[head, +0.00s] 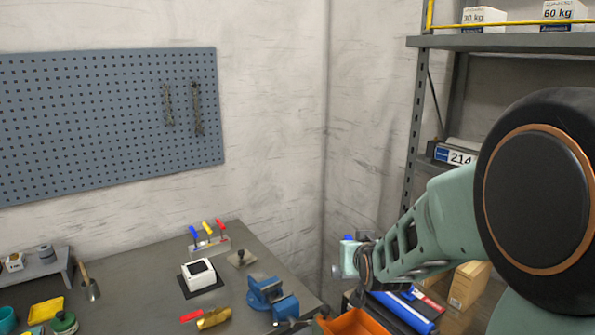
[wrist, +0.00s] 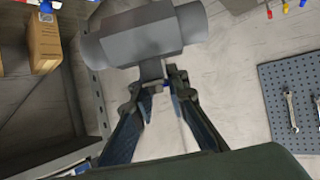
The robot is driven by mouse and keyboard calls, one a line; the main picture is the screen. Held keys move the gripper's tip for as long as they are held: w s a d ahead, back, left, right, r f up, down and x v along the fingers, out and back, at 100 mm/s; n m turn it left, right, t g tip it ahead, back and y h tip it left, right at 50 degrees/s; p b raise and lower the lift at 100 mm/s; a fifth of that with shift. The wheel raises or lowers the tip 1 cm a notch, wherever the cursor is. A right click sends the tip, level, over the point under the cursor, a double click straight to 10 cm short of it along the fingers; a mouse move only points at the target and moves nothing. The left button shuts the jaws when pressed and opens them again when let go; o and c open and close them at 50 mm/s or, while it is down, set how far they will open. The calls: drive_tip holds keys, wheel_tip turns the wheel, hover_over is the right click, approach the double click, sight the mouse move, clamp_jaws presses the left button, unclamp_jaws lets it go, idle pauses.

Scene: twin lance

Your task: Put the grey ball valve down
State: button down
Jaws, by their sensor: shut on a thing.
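The grey ball valve (wrist: 146,40) fills the top middle of the wrist view: a thick faceted body with a round end on each side and a short stem. My gripper (wrist: 164,84) is shut on the stem and holds the valve off any surface I can see. In the head view my gripper end is small, near the right side of the workbench (head: 130,270); I cannot clearly make out the valve there.
The bench holds a blue vise (head: 268,294), a brass valve with a red handle (head: 212,318), a white device (head: 198,275) and a rack with coloured handles (head: 208,243). An orange bin (head: 355,323) is at the lower right. Metal shelving (head: 500,42) stands right.

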drive_tip(key=s+f, duration=0.3)
drive_tip(key=f, duration=0.3)
drive_tip(key=s+f, duration=0.3)
drive_tip(key=f, duration=0.4)
drive_tip(key=shift+s, duration=0.3)
drive_tip(key=shift+d+f, duration=0.1)
